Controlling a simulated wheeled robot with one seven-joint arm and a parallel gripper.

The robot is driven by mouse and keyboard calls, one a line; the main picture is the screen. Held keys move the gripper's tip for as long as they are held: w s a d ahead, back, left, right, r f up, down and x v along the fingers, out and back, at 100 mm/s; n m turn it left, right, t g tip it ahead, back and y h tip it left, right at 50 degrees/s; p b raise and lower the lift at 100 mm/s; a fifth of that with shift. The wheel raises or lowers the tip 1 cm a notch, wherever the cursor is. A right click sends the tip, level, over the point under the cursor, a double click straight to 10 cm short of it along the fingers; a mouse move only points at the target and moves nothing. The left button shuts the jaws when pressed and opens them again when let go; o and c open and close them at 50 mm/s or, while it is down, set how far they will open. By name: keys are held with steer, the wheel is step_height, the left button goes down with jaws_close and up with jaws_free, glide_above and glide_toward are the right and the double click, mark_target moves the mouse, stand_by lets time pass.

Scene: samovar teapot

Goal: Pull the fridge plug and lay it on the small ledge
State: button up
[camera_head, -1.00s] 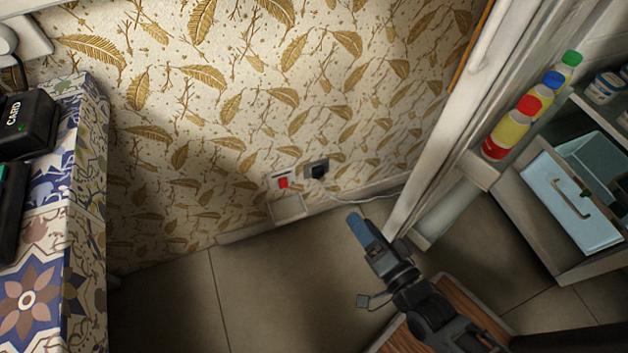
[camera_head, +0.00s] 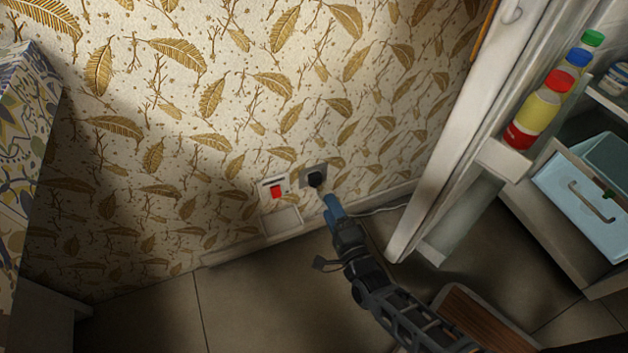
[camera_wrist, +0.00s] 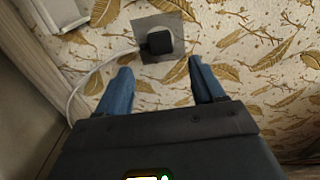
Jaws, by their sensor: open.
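The black fridge plug (camera_head: 316,179) sits in a grey wall socket plate (camera_head: 307,173) low on the wall. In the wrist view the plug (camera_wrist: 160,42) is in the socket, with a pale cord (camera_wrist: 95,68) leading off to the left. The small ledge (camera_head: 282,221) sticks out just left of and below the socket; it also shows at the upper left of the wrist view (camera_wrist: 62,14). My gripper (camera_wrist: 156,78) is open, its two blue fingers apart. The plug lies beyond the fingertips, roughly between them, not gripped. In the head view my gripper (camera_head: 330,203) is just below the plug.
A red switch (camera_head: 275,192) is beside the socket. The open fridge door (camera_head: 455,140) holds several bottles (camera_head: 540,110) at right. A light-blue drawer (camera_head: 585,200) stands in the fridge. A tiled counter (camera_head: 30,150) is at left.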

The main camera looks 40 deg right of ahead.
mark_target(316, 184)
steer(key=shift+w, duration=0.1)
steer(key=b+x, duration=0.2)
steer(key=x, duration=0.5)
steer(key=shift+w+d+f+b, duration=0.1)
steer(key=shift+w+f+b, duration=0.05)
steer(key=shift+w+b, duration=0.15)
steer(key=shift+w+d+b, duration=0.25)
steer(key=shift+w+b, duration=0.05)
steer(key=shift+w, duration=0.25)
steer(key=shift+r, duration=0.25)
steer(key=shift+w+f+b, duration=0.15)
steer(key=shift+f+b, duration=0.2)
steer(key=shift+b, duration=0.25)
stand_by(0.3)
